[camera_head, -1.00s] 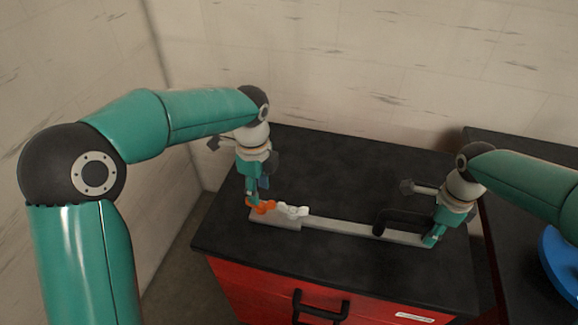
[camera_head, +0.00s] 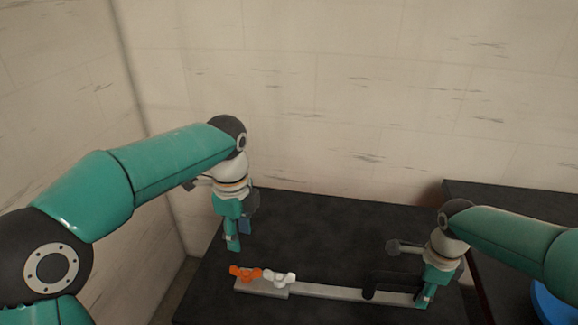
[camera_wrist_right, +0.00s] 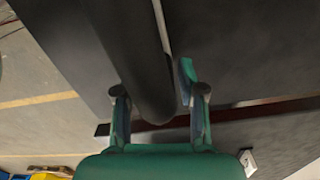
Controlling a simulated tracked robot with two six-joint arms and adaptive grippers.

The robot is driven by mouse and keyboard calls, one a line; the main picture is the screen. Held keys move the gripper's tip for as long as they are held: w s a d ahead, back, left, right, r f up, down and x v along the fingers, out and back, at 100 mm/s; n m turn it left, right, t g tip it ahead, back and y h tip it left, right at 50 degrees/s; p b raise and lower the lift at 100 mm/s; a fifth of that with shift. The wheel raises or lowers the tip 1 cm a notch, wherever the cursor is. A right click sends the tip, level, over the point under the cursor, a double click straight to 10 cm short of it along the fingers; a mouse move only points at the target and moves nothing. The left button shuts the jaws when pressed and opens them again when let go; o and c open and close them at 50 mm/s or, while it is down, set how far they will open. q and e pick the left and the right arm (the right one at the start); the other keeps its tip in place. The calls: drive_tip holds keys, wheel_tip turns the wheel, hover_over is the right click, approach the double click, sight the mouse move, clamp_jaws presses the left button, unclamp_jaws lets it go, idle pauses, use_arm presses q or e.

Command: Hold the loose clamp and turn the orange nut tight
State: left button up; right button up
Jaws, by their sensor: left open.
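The clamp is a long light grey bar (camera_head: 345,293) lying along the dark top. An orange winged nut (camera_head: 246,273) sits at its left end, with a white winged nut (camera_head: 280,279) just right of it. My left gripper (camera_head: 233,247) is open, pointing down above the orange nut, apart from it. My right gripper (camera_head: 423,302) is down at the bar's right end, beside a black handle (camera_head: 385,284). In the right wrist view, its fingers (camera_wrist_right: 160,100) flank a thick black piece (camera_wrist_right: 140,60); whether they grip anything is unclear.
The black cabinet top (camera_head: 300,225) is clear behind the bar. Another dark surface (camera_head: 510,215) stands at the right, with a blue round object (camera_head: 556,302) on it. A pale wall (camera_head: 330,100) closes off the back.

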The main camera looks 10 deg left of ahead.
drive_tip(key=shift+o, duration=0.9)
drive_tip(key=shift+r, duration=0.1)
